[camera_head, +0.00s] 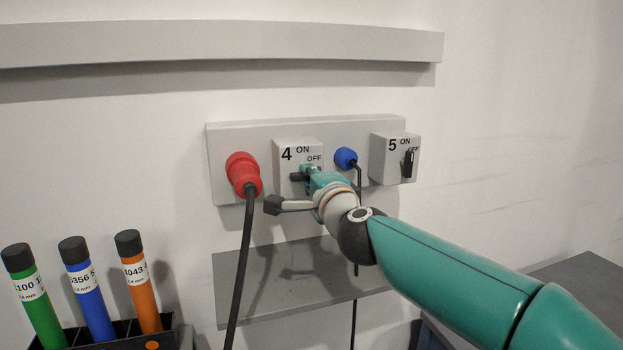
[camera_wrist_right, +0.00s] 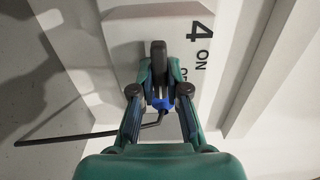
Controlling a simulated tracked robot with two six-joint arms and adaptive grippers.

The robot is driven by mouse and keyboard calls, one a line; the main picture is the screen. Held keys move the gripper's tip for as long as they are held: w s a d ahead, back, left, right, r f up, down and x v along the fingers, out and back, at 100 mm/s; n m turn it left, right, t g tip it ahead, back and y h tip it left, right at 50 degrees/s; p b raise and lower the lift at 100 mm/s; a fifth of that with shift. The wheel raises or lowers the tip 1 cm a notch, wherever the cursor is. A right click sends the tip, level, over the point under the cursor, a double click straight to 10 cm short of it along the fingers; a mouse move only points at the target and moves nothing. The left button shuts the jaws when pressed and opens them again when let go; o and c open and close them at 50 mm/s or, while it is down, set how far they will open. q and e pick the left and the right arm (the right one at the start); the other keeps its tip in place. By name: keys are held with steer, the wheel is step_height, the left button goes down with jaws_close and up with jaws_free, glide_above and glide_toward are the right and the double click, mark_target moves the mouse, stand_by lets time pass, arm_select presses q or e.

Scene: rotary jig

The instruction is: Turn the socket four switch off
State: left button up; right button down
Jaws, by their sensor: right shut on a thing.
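The socket four switch box (camera_head: 284,188) is light grey, marked 4, ON and OFF, and sits on the wall panel. Its black handle (camera_head: 297,177) lies about level, with one end showing left of my right gripper (camera_head: 309,173). In the right wrist view, the handle (camera_wrist_right: 158,58) stands between the fingertips of my right gripper (camera_wrist_right: 159,90), which is shut on it. The fingers hide part of the handle and of the box's right side. My left gripper is not in view.
A red plug (camera_head: 243,172) with a black cable is left of the box. A blue plug (camera_head: 345,158) is close to its right, behind my gripper. Switch box five (camera_head: 388,165) has an upright black handle (camera_head: 408,163). A grey shelf (camera_head: 240,292) is below.

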steer(key=shift+w+d+f, duration=0.1)
steer(key=shift+d+f, duration=0.05)
steer(key=shift+f, duration=0.1)
steer(key=c, duration=1.2)
jaws_free()
steer(key=shift+d, duration=0.1)
steer(key=shift+o, duration=0.2)
steer(key=shift+r, duration=0.1)
steer(key=v, duration=1.2)
